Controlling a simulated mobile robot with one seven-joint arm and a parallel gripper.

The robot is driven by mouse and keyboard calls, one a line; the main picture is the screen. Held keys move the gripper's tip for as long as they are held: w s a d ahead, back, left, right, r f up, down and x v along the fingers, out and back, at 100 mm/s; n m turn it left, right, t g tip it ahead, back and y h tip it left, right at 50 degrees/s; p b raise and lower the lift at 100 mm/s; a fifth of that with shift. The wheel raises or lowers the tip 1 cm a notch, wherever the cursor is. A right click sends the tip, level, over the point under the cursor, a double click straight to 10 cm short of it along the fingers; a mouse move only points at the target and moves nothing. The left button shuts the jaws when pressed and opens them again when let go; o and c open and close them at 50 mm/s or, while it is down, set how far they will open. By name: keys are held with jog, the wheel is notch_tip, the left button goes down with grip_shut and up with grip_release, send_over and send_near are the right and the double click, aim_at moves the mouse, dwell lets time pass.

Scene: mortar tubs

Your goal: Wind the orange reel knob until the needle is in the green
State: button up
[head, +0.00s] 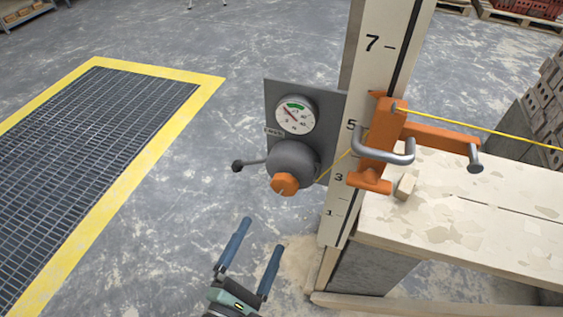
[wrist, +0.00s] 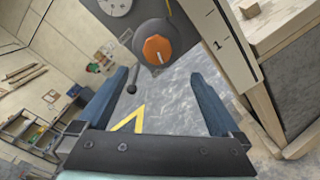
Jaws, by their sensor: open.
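The orange reel knob (head: 284,184) sits on the front of a grey round reel housing (head: 293,160), mounted on a grey plate beside a tall numbered post. Above it is a round white gauge (head: 295,115) with a green band at the top; its red needle points to the upper left, seemingly just left of the green. My gripper (head: 257,237) is open and empty, below and a little left of the knob, apart from it. In the wrist view the knob (wrist: 157,49) shows ahead, above the gap between my blue fingers (wrist: 158,92). The gauge is partly cut off there.
A lever with a dark ball end (head: 237,166) sticks out left of the housing. An orange bracket with a metal handle (head: 383,150) is on the post (head: 370,70), with a yellow line running right. A pale bench (head: 455,215) stands at right. Floor at left is clear around a yellow-edged grate (head: 90,130).

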aim_at(284, 189)
jog(key=w+d+n+p, duration=0.1)
jog(key=w+n, duration=0.1)
jog(key=w, duration=0.1)
jog(key=w+d+n+p, duration=0.1)
jog(key=w+n+p, duration=0.1)
jog(key=w+n, duration=0.1)
jog(key=w+d+n+p, duration=0.1)
jog(key=w+n, duration=0.1)
jog(key=w, duration=0.3)
jog(key=shift+d+r+n+y, duration=0.15)
jog(key=shift+d+n+y, duration=0.15)
jog(key=shift+d+n, duration=0.1)
jog(key=c, duration=1.3)
jog(key=shift+m+b, duration=0.3)
jog(key=shift+m, duration=0.1)
